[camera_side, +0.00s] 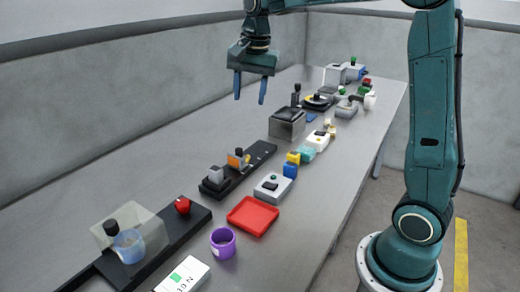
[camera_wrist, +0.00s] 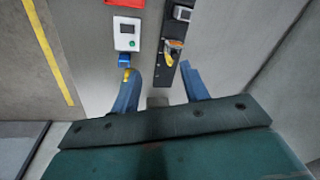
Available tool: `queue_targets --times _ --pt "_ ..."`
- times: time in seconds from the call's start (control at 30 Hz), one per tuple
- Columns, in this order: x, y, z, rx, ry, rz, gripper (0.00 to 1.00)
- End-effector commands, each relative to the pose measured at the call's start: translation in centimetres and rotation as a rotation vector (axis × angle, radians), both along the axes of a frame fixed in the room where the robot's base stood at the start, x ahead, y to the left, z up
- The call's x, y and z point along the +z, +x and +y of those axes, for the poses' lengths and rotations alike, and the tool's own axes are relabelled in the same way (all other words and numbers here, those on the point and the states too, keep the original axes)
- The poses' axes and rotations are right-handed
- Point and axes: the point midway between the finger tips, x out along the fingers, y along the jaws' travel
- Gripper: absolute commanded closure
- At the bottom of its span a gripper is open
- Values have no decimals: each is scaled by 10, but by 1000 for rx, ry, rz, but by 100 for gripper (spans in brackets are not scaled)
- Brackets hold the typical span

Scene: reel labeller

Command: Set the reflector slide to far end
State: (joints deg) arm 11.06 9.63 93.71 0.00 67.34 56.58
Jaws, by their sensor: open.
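The slide looks to be the small orange-and-grey piece (camera_side: 237,159) on a black rail (camera_side: 262,151) in the middle of the bench. A grey block (camera_side: 216,175) stands at the rail's near end, with bare rail beyond the orange piece. In the wrist view the orange piece (camera_wrist: 173,47) sits on the rail (camera_wrist: 160,75), with the grey block (camera_wrist: 182,13) above it in the picture. My gripper (camera_side: 250,100) is open and empty, fingers pointing down, high above the bench and apart from the slide. Its blue fingers also show in the wrist view (camera_wrist: 160,68).
A grey box (camera_side: 287,124) stands beyond the rail. A white button unit (camera_side: 272,187), blue block (camera_side: 290,170) and red tray (camera_side: 252,216) lie to its right. A second black rail with a red knob (camera_side: 182,205) is nearer. The bench left of the rail is clear.

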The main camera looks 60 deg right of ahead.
Motion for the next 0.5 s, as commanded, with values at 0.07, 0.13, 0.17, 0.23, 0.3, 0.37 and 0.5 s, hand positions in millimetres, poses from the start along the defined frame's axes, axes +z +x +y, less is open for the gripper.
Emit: queue_targets --times 0.07,0.13,0.17,0.23,0.3,0.37,0.5 --pt "-10 17 -10 -74 14 21 55" --pt "-17 30 -18 -141 24 38 55" --pt "-21 35 -21 -171 30 46 55" --pt "-31 48 -30 -239 40 62 55" --pt "-40 59 -38 -307 49 79 55" --pt "-49 69 -45 -363 56 94 55" --pt "-69 86 -60 -477 68 121 55"
